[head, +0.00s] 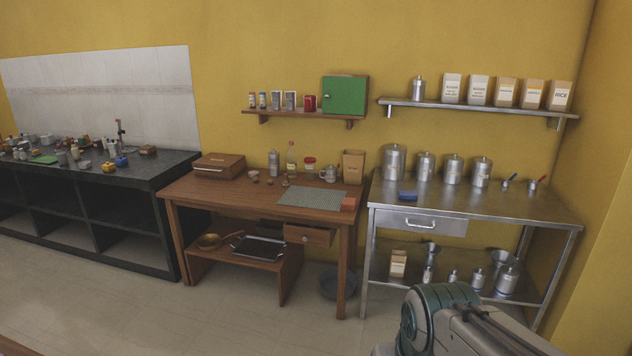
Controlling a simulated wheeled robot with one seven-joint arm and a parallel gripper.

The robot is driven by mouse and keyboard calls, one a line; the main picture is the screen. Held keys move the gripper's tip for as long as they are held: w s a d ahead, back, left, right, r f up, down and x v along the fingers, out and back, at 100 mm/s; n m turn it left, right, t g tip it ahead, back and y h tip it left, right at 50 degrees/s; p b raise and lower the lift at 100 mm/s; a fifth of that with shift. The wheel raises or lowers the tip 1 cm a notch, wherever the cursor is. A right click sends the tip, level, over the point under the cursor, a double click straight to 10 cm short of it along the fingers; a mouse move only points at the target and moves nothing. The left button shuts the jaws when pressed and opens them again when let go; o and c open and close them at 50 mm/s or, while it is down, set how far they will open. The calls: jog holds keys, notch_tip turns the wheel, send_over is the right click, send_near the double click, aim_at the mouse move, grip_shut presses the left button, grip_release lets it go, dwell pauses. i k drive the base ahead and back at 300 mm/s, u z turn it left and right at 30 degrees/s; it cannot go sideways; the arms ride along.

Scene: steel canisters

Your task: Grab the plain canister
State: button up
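Several steel canisters stand in a row on the steel table: a large one at the left (394,163), then smaller ones (425,167), (453,169) and (481,173). Another steel canister (418,88) stands at the left end of the wall shelf. More steel vessels stand on the table's lower shelf, among them a wide canister (507,280). Some canisters seem to carry small labels; at this size I cannot tell which one is plain. My arm reaches in at the bottom right, but my gripper is not in view.
The steel table (510,203) also holds a blue item (407,196) and two small scoops at its right. Paper bags (506,92) line the wall shelf (470,107). A cluttered wooden desk (235,199) stands left of the steel table. The tiled floor (240,310) in front is open.

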aim_at(417, 93)
jog(key=u, duration=0.05)
jog(key=i, duration=1.6)
jog(key=z, duration=0.7)
jog(key=i, duration=1.5)
jog(key=z, duration=0.7)
